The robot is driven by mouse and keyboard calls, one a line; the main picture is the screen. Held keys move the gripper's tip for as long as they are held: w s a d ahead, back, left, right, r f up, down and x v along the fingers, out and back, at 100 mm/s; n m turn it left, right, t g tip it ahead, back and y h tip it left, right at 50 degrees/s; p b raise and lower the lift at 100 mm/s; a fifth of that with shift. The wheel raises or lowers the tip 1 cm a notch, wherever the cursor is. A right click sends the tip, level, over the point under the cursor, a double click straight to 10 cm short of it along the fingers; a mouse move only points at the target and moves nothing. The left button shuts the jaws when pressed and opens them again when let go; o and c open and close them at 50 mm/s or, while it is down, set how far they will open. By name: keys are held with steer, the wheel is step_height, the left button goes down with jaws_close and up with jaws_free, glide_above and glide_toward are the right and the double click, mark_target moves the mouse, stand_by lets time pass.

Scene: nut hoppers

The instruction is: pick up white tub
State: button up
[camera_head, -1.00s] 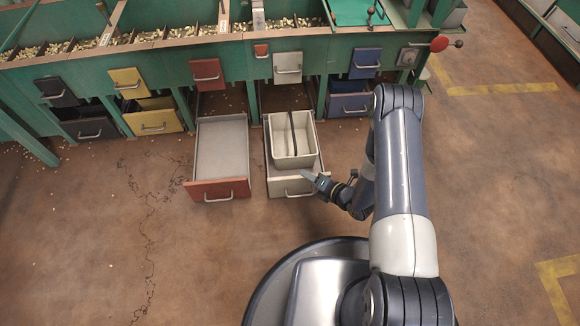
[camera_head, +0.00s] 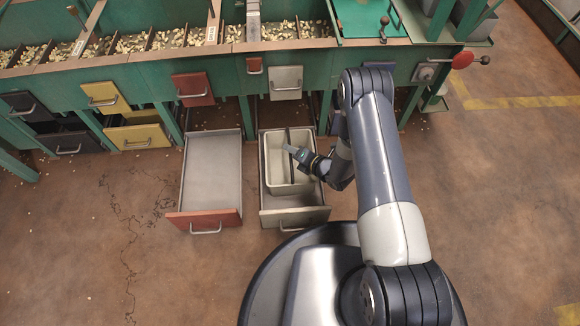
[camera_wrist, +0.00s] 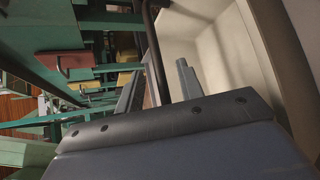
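The white tub (camera_head: 274,172) sits upright in the pulled-out pale drawer (camera_head: 292,217). It is empty as far as I can see. A dark bar handle (camera_head: 289,140) runs across its top. My gripper (camera_head: 290,150) is over the tub at the handle, reaching in from the right. In the wrist view my gripper (camera_wrist: 158,88) is open, with the dark handle (camera_wrist: 156,50) appearing between its two fingers. The tub's pale inner wall (camera_wrist: 235,60) fills the right of that view. I cannot tell whether a finger touches the handle.
An empty drawer with a red front (camera_head: 204,219) stands open to the left. Green hoppers with nuts (camera_head: 130,45) run above. Shut red (camera_head: 193,89) and white (camera_head: 286,82) drawers sit above the open ones. Bare floor (camera_head: 90,240) lies at the left.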

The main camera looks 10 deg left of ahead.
steer(key=shift+x, duration=1.05)
steer(key=shift+c, duration=0.6)
jaws_close()
